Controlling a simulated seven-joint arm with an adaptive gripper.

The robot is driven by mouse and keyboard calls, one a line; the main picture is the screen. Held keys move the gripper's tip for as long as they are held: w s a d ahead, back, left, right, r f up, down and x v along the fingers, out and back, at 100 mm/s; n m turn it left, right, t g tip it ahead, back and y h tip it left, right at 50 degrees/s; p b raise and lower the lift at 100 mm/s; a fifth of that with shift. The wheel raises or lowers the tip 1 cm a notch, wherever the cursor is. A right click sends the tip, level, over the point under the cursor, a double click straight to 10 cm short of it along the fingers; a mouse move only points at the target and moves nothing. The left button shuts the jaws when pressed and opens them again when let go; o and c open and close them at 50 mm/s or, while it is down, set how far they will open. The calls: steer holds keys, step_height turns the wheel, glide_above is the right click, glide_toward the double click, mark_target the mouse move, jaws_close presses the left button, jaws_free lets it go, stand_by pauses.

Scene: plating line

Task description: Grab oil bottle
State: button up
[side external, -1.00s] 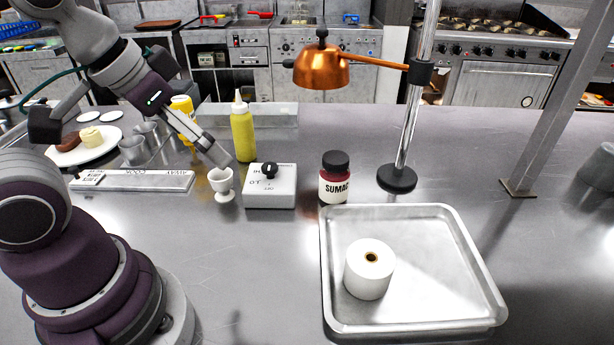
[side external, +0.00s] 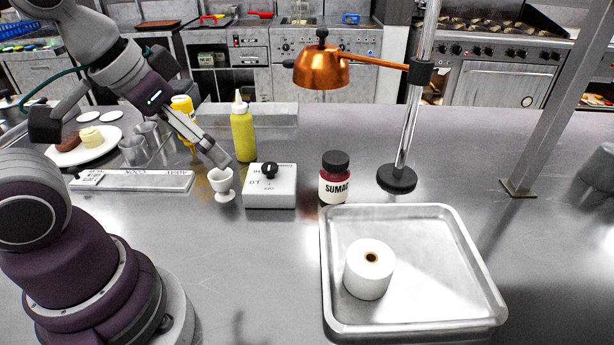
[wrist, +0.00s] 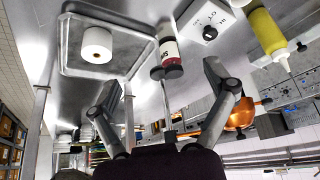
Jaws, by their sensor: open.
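A yellow squeeze bottle (side external: 243,134) with a pale nozzle stands upright on the steel counter, behind the white box; I take it for the oil bottle. It also shows in the wrist view (wrist: 267,32), at the upper right. My gripper (side external: 214,153) is left of this bottle and in front of it, apart from it, above a white egg cup. In the wrist view my gripper (wrist: 163,82) has its two fingers wide apart, with nothing held between them. A second yellow item (side external: 182,104) is partly hidden behind my arm.
A white egg cup (side external: 222,186), a white box with a black knob (side external: 270,198) and a sumac jar (side external: 334,188) stand close by. A metal tray (side external: 440,285) holds a white roll (side external: 368,275). A copper lamp (side external: 322,70) hangs right of the bottle. The front middle counter is clear.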

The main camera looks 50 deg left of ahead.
steer(key=m+g+y, duration=0.4)
steer(key=m+y, duration=0.2)
steer(key=m, duration=1.4)
glide_toward(242, 113)
steer(key=x, duration=1.3)
steer(key=shift+a+r, duration=0.1)
steer(key=shift+w, duration=0.1)
steer(key=c, duration=1.3)
